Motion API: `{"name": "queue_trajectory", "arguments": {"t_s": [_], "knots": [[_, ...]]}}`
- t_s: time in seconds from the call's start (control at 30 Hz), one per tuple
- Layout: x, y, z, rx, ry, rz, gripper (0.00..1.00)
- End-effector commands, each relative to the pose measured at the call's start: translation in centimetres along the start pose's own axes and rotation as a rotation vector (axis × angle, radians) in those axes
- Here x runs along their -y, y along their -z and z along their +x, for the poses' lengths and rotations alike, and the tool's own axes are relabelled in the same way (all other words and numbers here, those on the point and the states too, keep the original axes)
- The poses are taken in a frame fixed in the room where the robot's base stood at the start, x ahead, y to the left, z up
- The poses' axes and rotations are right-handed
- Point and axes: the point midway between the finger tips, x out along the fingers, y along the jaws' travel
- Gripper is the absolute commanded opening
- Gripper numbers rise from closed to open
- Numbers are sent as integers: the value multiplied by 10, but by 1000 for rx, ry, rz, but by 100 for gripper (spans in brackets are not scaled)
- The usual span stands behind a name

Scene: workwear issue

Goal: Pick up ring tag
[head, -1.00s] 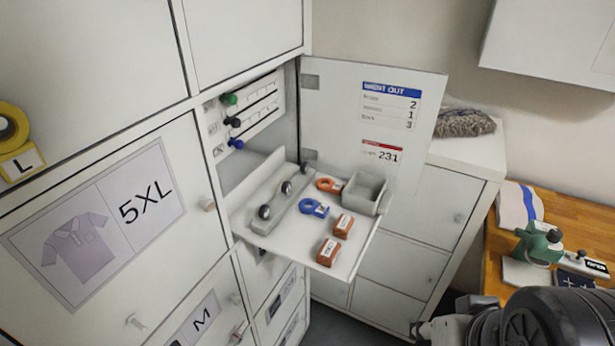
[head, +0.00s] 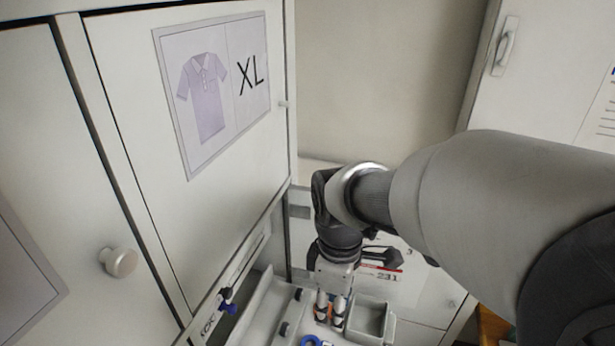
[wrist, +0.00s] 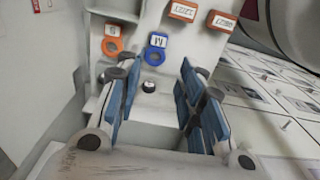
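A blue ring tag (wrist: 156,48) with a white label lies on the white fold-down shelf (wrist: 200,55), and its edge shows at the bottom of the head view (head: 311,341). An orange ring tag (wrist: 112,40) lies to its left in the wrist view. In the head view the orange one is mostly hidden by my fingers. My gripper (wrist: 158,75) is open and empty, with blue-padded fingers apart. In the wrist view the blue ring appears just beyond the gap between the fingertips. In the head view my gripper (head: 331,308) points down over the shelf.
A grey open bin (head: 370,319) stands close right of my gripper in the head view. Two red-brown labelled blocks (wrist: 183,11) lie beyond the rings in the wrist view. A dark round knob (wrist: 149,87) sits between the fingers. Cabinet doors (head: 190,130) rise at left.

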Motion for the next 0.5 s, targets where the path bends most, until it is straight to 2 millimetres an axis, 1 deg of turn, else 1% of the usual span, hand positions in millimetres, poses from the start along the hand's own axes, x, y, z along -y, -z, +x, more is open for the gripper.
{"name": "queue_trajectory", "arguments": {"t_s": [0.03,0.3,0.4,0.5], "knots": [[2,-1,12,4,6,-1,35],[2,-2,72,4,5,3,35],[2,-2,91,3,5,3,35],[1,-1,104,2,3,4,35]]}}
